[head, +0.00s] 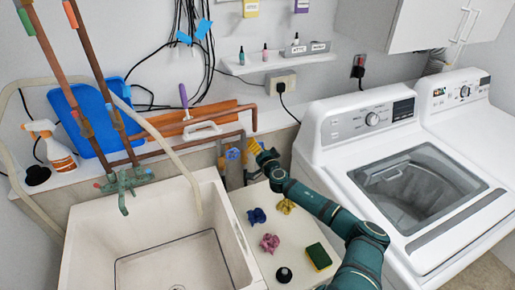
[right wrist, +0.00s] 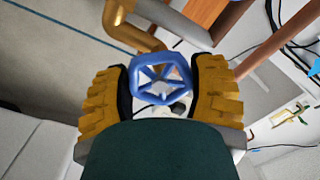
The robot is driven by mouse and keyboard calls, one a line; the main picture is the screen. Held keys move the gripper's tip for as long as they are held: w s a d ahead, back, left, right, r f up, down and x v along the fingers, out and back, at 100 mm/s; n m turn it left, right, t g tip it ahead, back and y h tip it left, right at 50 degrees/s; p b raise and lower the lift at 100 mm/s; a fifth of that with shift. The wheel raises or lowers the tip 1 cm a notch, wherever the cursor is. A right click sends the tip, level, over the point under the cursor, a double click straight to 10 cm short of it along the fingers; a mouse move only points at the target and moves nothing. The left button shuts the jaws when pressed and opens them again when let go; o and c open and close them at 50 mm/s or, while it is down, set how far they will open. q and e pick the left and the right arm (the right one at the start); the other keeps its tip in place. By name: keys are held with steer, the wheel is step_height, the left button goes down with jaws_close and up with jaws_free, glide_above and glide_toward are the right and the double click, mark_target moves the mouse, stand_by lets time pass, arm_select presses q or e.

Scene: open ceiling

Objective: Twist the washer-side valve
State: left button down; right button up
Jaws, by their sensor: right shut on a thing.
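The blue valve wheel (head: 233,153) sits on the copper pipe at the wall, between the sink and the washer. In the right wrist view the same blue wheel (right wrist: 141,80), a ring with spokes, stands between the two yellow finger pads. My right gripper (head: 252,149) reaches the wheel from its right side and is shut on it. In the right wrist view the right gripper (right wrist: 160,88) has a pad on each side of the ring. The dark green palm hides the lower part of the view. My left gripper is in neither view.
The washer (head: 350,155) stands right of my arm. The white sink (head: 90,225) is at left, with a greenish tap (head: 123,185). Cloths and a sponge (head: 319,256) lie on the white counter (head: 245,235) under my arm. Copper pipes run along the wall.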

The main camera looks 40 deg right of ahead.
steer(key=m, duration=0.3)
steer(key=shift+f+m, duration=0.15)
steer(key=shift+m, duration=2.05)
steer(key=o, duration=1.2)
steer(key=shift+o, duration=0.2)
steer(key=shift+s, duration=0.1)
steer(key=v, duration=1.2)
